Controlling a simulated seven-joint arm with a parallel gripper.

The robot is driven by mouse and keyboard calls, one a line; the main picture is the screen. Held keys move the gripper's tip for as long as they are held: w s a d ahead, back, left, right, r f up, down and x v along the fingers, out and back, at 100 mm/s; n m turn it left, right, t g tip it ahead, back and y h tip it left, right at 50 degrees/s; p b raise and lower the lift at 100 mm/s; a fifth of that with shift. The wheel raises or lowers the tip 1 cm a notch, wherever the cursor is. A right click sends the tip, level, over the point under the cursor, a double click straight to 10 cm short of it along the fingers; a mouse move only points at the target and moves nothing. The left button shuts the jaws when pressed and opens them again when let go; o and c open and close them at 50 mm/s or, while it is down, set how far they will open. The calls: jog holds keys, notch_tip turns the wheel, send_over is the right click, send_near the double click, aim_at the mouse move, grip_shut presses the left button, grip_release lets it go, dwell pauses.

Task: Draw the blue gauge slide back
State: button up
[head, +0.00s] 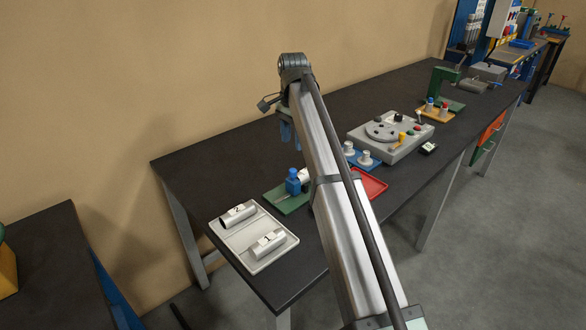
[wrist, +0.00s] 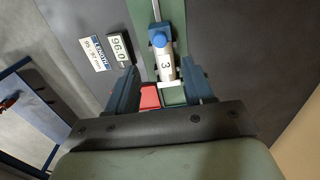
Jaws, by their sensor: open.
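The blue gauge slide (head: 292,183) sits on a green base plate (head: 282,205), with a thin metal rod on its near side. In the wrist view the slide's round blue top (wrist: 160,40) is against the upper end of a silver cylinder marked 3 (wrist: 165,68); whether they touch is unclear. The cylinder's lower end is by a white block (wrist: 170,85). My gripper (head: 287,132) is open and empty above and behind the gauge. In the wrist view its blue fingers (wrist: 160,72) stand apart on either side of the cylinder, seen from above.
A grey display (wrist: 120,48) reads 96.0 beside a length label (wrist: 95,54). Red (wrist: 150,97) and green (wrist: 174,96) squares lie below the white block. A grey tray (head: 245,237) holds cylinders 2 (head: 238,215) and 1 (head: 267,243). A red tray (head: 370,184) lies right of my arm.

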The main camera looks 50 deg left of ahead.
aim_at(293, 170)
notch_tip(293, 170, down, 11)
jog(key=shift+f, duration=0.1)
dwell(0.3)
jog(key=shift+c, duration=0.4)
grip_shut()
dwell(0.3)
